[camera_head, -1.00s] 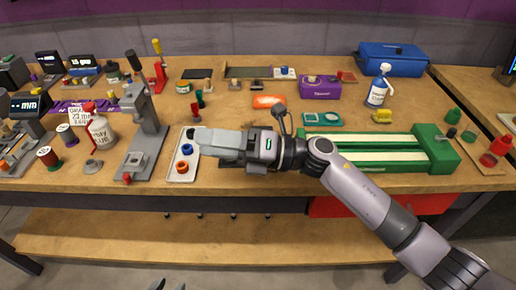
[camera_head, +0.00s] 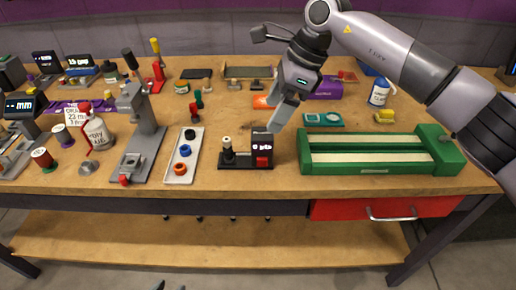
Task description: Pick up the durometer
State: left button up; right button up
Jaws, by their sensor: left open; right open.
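A small black instrument (camera_head: 245,161) stands near the front middle of the bench. It has a flat base, a short post with a pale top, and a display block with white digits and a red part. It looks like the durometer, though I cannot be sure. My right gripper (camera_head: 281,113) is open and empty, pointing down just above and right of the display block, apart from it as far as I can tell. Its fingers overlap in this view. My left gripper (camera_head: 170,286) shows only as dark fingertips at the bottom edge, far from the instrument.
A green slot track (camera_head: 372,168) lies close to the right. A white tray (camera_head: 181,172) with black, blue and orange rings lies to the left, beside a grey press stand (camera_head: 145,128). An orange object (camera_head: 262,102) and a teal device (camera_head: 322,120) lie behind.

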aim_at(263, 133)
jog(key=x, duration=0.3)
jog(key=p+x, duration=0.1)
jog(key=x, duration=0.1)
jog(key=shift+w+d+f, duration=0.1)
jog(key=shift+w+f, duration=0.05)
jog(key=shift+f, duration=0.3)
jog(key=shift+r, duration=0.1)
grip_shut()
notch_tip(263, 133, up, 20)
dwell(0.5)
